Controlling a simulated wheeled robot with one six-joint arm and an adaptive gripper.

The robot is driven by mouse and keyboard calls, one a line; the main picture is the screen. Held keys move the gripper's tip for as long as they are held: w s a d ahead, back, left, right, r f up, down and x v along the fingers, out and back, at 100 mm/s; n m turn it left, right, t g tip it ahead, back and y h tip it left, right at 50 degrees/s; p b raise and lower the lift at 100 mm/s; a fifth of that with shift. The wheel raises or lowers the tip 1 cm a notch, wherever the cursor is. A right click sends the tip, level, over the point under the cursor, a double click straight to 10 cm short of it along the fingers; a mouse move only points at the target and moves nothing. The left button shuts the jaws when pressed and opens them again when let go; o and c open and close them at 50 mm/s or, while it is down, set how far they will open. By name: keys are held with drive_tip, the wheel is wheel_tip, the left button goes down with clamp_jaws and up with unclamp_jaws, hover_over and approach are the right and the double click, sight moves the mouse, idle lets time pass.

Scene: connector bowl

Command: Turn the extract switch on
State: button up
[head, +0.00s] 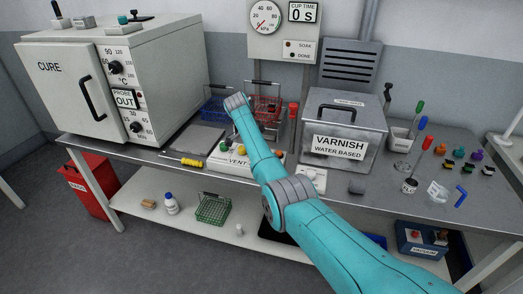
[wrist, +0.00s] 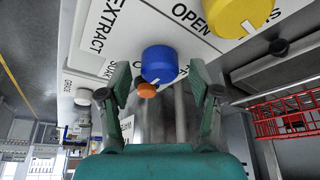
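A sloped white panel marked VENT (head: 237,162) sits on the bench, partly hidden by my arm. In the wrist view, the panel (wrist: 150,22) carries the label EXTRACT beside a blue knob (wrist: 159,62) with a white pointer line. A yellow knob (wrist: 243,14) is at the upper right, near the word OPEN. A smaller orange knob (wrist: 147,91) is just below the blue one. My gripper (wrist: 159,77) is open, its fingers apart on either side of the blue knob. Whether they touch it is unclear.
A cure oven (head: 75,85) stands at the left. A clear varnish tank (head: 340,145) is right of my arm. Blue (head: 215,107) and red (head: 265,105) wire baskets are behind the panel.

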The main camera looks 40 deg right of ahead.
drive_tip(key=v, duration=1.2)
drive_tip(key=shift+f, duration=0.1)
